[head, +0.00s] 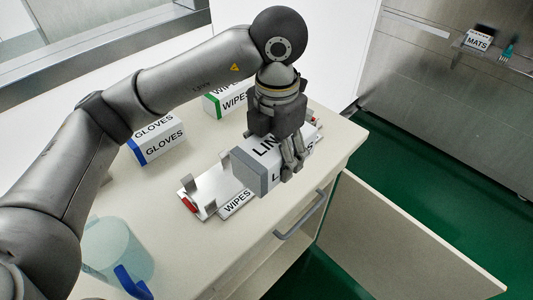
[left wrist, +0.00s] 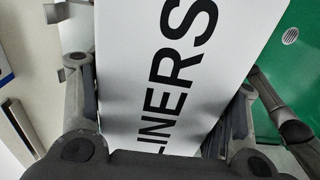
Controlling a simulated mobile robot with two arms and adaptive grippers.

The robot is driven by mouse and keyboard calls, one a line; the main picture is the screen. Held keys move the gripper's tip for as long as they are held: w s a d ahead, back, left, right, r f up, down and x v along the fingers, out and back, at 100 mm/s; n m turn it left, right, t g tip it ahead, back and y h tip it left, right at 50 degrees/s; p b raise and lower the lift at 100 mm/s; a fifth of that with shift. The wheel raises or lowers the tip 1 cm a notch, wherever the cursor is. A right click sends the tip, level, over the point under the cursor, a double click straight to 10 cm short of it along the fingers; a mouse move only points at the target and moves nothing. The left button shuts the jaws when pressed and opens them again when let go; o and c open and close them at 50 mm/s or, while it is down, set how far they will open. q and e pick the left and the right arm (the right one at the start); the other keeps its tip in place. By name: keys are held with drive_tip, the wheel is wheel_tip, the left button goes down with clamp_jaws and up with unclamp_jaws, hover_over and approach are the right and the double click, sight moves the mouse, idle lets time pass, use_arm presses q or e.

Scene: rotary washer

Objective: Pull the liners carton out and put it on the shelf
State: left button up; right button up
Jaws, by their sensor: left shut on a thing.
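The liners carton (head: 257,174) is a white box with grey ends and LINERS lettering, on the right half of the counter in the head view. My left gripper (head: 291,168) points down and is shut on it, toward its right end. In the left wrist view the carton (left wrist: 180,75) fills the middle between my two fingers (left wrist: 160,120). The carton is over a white holder (head: 196,202) with metal brackets and a WIPES label; whether it touches the holder is unclear. Which surface is the shelf is unclear. My right gripper is out of view.
A gloves carton (head: 158,140) and a green-edged wipes carton (head: 222,103) stand on the counter (head: 185,255). A clear jug (head: 115,250) with a blue handle is at the near left. A cabinet door (head: 400,240) hangs open at right. A mats box (head: 478,40) sits on a steel ledge.

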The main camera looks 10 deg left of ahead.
sight(275, 139)
use_arm(q)
drive_tip(key=shift+r+p, duration=0.8)
drive_tip(key=shift+r, duration=0.65)
drive_tip(key=shift+r+p, duration=1.15)
drive_tip(key=shift+r, duration=0.7)
